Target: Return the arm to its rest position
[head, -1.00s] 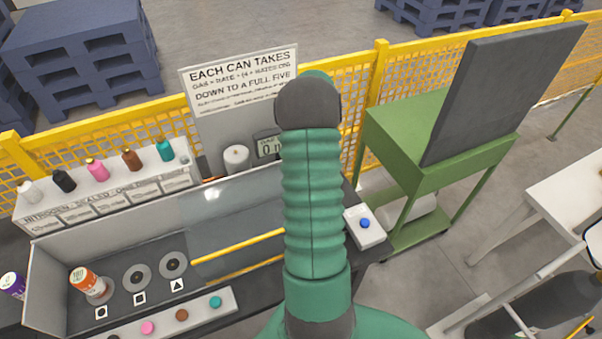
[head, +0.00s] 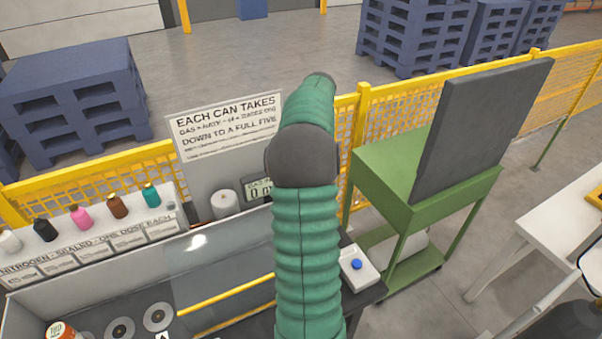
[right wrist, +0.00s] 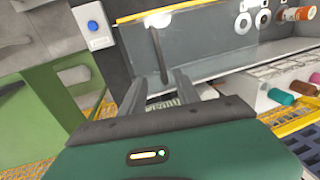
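My arm (head: 305,235), with a green ribbed sleeve and a grey joint, rises through the middle of the head view. Its gripper is not visible there. In the right wrist view my right gripper (right wrist: 160,88) shows two dark fingers spread apart with nothing between them. The bench and its dark panel (right wrist: 195,45) lie beyond the fingers. My left gripper is in neither view.
A button box (head: 359,265) sits at the bench's right end, close to my arm. A green cart (head: 420,185) with a dark upright panel stands right of it. Bottles (head: 81,217) line a white shelf at left. A yellow fence (head: 345,135) runs behind.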

